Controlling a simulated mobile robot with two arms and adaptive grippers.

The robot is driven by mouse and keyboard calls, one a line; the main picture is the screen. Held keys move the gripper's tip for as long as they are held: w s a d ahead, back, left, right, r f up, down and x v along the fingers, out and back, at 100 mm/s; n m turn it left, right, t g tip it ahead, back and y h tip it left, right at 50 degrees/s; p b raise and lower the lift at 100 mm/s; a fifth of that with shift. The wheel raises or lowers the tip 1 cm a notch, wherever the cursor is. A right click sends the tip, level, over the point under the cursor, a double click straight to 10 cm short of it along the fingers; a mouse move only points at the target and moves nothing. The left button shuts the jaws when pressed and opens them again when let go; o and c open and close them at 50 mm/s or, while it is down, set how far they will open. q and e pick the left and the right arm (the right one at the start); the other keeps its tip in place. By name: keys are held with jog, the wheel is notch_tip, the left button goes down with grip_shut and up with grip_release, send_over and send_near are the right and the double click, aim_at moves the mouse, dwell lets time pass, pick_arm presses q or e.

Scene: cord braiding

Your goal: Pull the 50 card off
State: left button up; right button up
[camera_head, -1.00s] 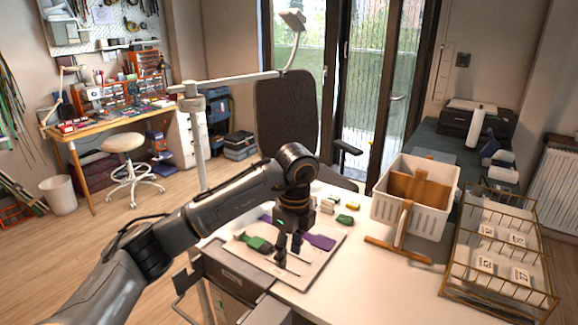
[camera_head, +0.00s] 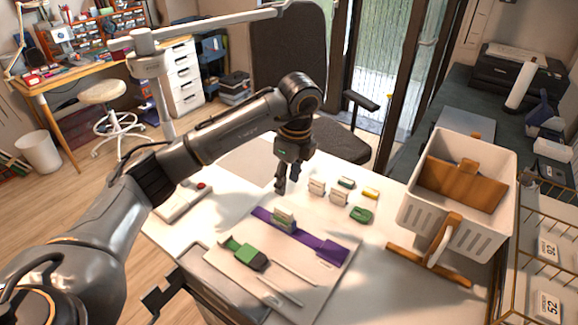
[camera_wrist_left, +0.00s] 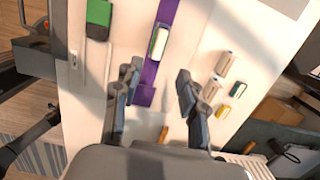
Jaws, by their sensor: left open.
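No card marked 50 can be read in either view. Two white cards at right read about 92 (camera_head: 546,249) and 52 (camera_head: 547,307). My left gripper (camera_head: 281,186) is open and empty, above the white table beyond the pale board. In the left wrist view its spread fingers (camera_wrist_left: 157,82) frame part of a purple strip (camera_wrist_left: 149,82). The strip also lies on the board in the head view (camera_head: 313,244), with a pale-and-green clip-like piece (camera_head: 284,219) on it. That piece is just past the fingertips in the wrist view (camera_wrist_left: 158,42). My right gripper is not seen.
The pale board (camera_head: 225,262) also holds a green block (camera_head: 245,252) and thin rods. Several small pale, green and yellow pieces (camera_head: 339,197) stand to its right. A white bin (camera_head: 430,205), a wooden stand (camera_head: 430,265) and a wire rack (camera_head: 520,215) crowd the right side.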

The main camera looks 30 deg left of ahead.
aim_at(283, 209)
pick_arm(q)
jog(key=f, duration=0.3)
jog(key=shift+s+a+f, duration=0.15)
jog(key=shift+s+a, duration=0.05)
jog(key=shift+a, duration=0.05)
jog(key=f, duration=0.2)
jog(key=f+p, duration=0.1)
jog(key=f, duration=0.1)
jog(key=a+f, duration=0.1)
jog(key=f, duration=0.2)
jog(key=shift+w+f, duration=0.1)
jog(key=shift+w, duration=0.15)
jog(key=shift+f, duration=0.75)
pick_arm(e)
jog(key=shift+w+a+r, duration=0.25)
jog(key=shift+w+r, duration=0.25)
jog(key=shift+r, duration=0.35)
pick_arm(q)
jog(key=shift+c, duration=0.6)
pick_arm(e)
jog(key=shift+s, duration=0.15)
pick_arm(q)
grip_shut()
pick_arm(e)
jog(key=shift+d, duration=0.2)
